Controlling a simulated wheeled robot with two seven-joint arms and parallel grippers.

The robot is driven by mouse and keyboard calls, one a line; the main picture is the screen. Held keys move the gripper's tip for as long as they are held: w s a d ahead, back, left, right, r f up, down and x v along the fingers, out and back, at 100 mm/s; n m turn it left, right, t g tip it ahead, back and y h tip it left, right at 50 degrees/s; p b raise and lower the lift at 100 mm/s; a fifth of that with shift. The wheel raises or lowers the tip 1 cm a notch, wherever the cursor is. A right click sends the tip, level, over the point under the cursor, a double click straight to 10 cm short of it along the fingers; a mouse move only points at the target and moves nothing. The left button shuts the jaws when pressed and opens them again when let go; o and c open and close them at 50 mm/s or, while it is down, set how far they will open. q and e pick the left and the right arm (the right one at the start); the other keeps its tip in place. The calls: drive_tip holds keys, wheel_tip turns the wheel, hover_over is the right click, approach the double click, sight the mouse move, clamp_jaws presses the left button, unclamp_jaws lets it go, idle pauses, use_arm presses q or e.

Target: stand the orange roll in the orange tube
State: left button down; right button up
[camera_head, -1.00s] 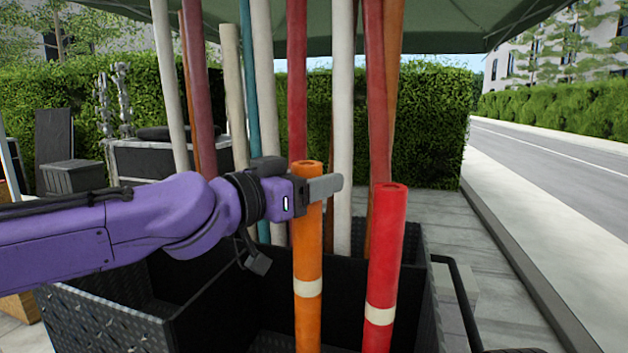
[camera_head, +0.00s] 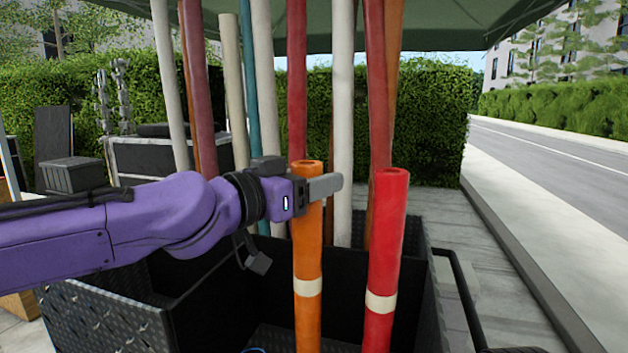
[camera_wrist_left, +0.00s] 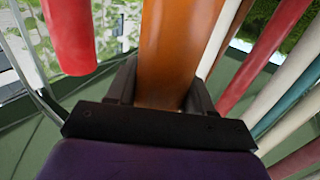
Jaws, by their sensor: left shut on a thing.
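The orange roll (camera_head: 308,250) has a pale band and an open top, and stands nearly upright in front of the dark crate's inner walls. My left gripper (camera_head: 308,188) is shut on it just below its top. In the left wrist view the orange roll (camera_wrist_left: 166,50) passes between the two fingers (camera_wrist_left: 160,92). Its lower end is below the head view's frame. I cannot make out a separate orange tube as a holder. My right gripper is not in view.
A red roll (camera_head: 386,240) with a pale band stands close to the right. Several tall white, red, brown and teal rolls rise behind from the black crate (camera_head: 110,320). A dark rail (camera_head: 462,290) runs along the crate's right side. Paving and a road lie further right.

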use_arm(q)
drive_tip(key=shift+f, duration=0.1)
drive_tip(key=shift+c, duration=1.8)
unclamp_jaws()
drive_tip(key=shift+f, duration=0.1)
drive_tip(key=shift+s+a, duration=0.1)
